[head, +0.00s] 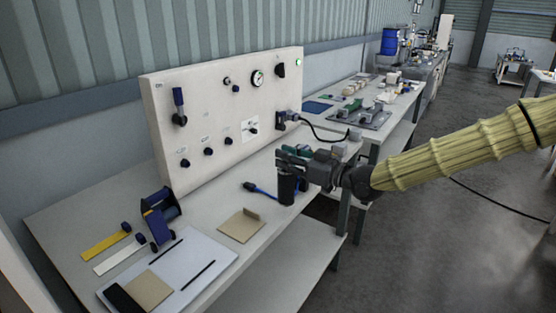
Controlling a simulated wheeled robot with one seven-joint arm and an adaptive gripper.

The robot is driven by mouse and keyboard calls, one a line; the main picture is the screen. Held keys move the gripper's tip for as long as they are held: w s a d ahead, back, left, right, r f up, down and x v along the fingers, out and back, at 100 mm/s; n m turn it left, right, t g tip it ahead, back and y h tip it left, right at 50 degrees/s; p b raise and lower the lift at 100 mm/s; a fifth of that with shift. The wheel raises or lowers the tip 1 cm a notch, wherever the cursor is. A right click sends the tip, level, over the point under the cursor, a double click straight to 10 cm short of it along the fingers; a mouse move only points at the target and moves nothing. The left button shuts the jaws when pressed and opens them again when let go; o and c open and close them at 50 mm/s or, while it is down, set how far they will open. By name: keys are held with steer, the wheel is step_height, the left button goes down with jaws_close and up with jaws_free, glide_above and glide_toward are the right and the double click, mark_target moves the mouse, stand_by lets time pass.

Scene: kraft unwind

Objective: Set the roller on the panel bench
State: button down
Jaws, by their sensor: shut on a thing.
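My gripper (292,163) reaches in from the right over the near bench and is shut on a dark object. Below its fingers is a black cylinder (287,190), which looks like the roller, upright at or just above the bench top. I cannot tell whether its lower end touches the bench. A blue rod with a black end (258,189) lies just left of it; whether the two are joined is unclear. The panel bench (205,210) carries an upright white panel (215,130) with knobs, a gauge and a lever.
On the bench are a blue tape dispenser (160,215), yellow (105,244) and white (120,260) strips, a pale board (205,262) and a brown card piece (240,226). A second bench (400,103) with parts stands behind.

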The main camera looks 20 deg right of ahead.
steer(key=w+f+p, duration=0.1)
steer(key=w+f, duration=0.3)
steer(key=w, duration=0.2)
steer(key=shift+w+p, duration=0.2)
steer(key=shift+p, duration=0.1)
stand_by(0.5)
steer(key=shift+a+f, duration=0.1)
steer(key=shift+f, duration=0.05)
steer(key=c, duration=1.4)
jaws_free()
steer(key=shift+o, duration=0.2)
